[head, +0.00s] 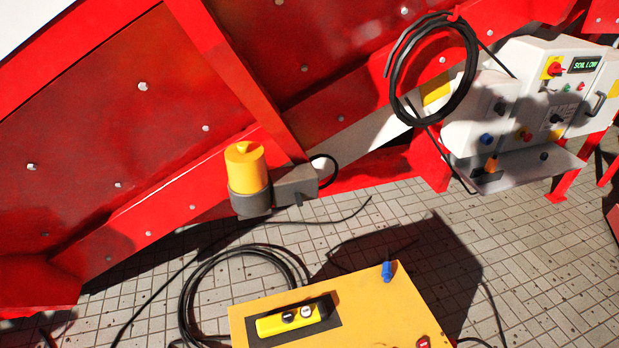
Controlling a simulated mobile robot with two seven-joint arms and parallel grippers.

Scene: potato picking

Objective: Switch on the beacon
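A yellow-orange dome on a grey cylindrical base, which looks like the beacon (245,165), stands at centre left against the red machine frame. A grey bracket or box (296,185) joins it on the right. I see no clear glow from the dome. A light grey control cabinet (545,75) at the upper right carries a red-and-yellow rotary switch (552,68), a green display (583,65) reading what looks like "SOIL LOW", and several knobs and buttons. Their labels are too small to read. Neither of my grippers is in view.
A yellow box (350,297) at the bottom centre holds a yellow pendant (290,320) with a black and a white button, and a blue connector (387,271). A black cable coil (391,90) hangs by the cabinet. Loose cable (188,300) lies on the tiled floor.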

